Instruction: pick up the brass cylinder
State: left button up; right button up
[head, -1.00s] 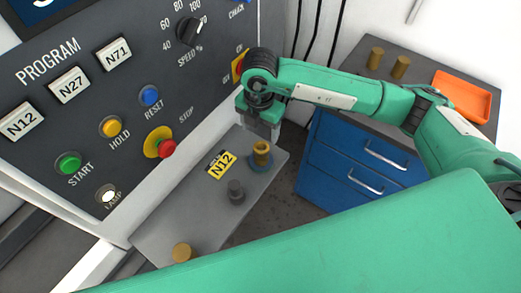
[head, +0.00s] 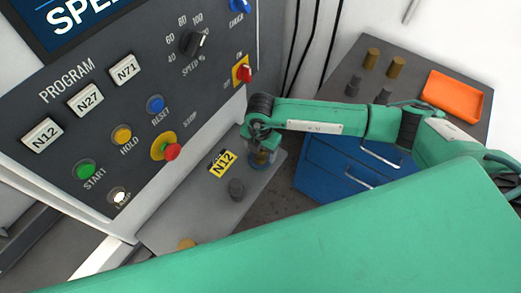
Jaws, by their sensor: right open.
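The gripper hides most of the cylinder. Another brass cylinder (head: 186,243) shows at the shelf's near end, partly hidden by my green body. Two more brass cylinders (head: 372,57) (head: 396,66) stand on the cabinet top. My left gripper is not in view.
The control panel (head: 130,110) rises along the shelf's left side.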

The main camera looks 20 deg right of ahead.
jog(key=shift+c, duration=0.5)
grip_shut()
jog(key=shift+r, duration=0.15)
jog(key=shift+w+r, duration=0.1)
jog(key=shift+r, duration=0.35)
notch_tip(320, 180, up, 27)
jog(key=b, duration=0.7)
